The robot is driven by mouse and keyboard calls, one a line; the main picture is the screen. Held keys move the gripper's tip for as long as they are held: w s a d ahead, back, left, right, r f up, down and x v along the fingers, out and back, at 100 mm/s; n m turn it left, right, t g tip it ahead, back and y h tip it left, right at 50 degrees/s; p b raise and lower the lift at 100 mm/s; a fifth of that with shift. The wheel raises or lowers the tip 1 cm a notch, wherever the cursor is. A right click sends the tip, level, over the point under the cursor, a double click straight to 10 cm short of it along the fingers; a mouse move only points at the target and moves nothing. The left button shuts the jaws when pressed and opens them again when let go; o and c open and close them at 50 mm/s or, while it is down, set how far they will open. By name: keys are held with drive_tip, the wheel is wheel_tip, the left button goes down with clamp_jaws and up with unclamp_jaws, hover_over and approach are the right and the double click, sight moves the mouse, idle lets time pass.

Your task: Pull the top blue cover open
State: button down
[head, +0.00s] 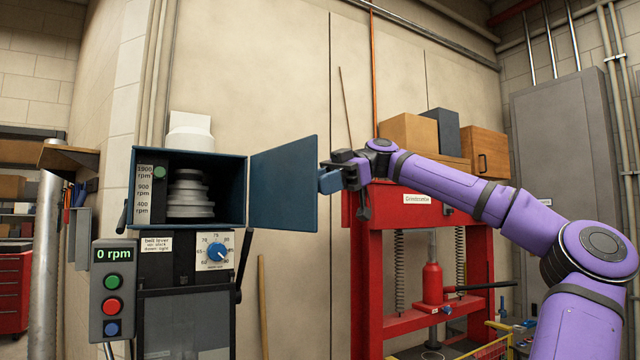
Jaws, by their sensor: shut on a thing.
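The blue cover (283,185) of the blue machine head (190,158) stands swung out to the right, hinged at the box's right edge. The inside of the box shows, with a stack of grey stepped pulleys (190,193) and a speed label at its left. My gripper (333,178) is at the cover's outer right edge, shut on the small blue handle (328,181) there. The fingertips are small and partly hidden by the handle.
A control box (113,290) reading 0 rpm hangs at the lower left. A red press (435,203) stands behind my arm, with boxes (408,136) on top. A dark lever (243,262) stands below the cover. A grey cabinet (568,140) is at the right.

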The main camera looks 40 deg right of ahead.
drive_tip(key=c, duration=0.8)
unclamp_jaws()
drive_tip(key=v, duration=1)
drive_tip(key=shift+d+r, duration=0.2)
drive_tip(key=shift+d, duration=0.2)
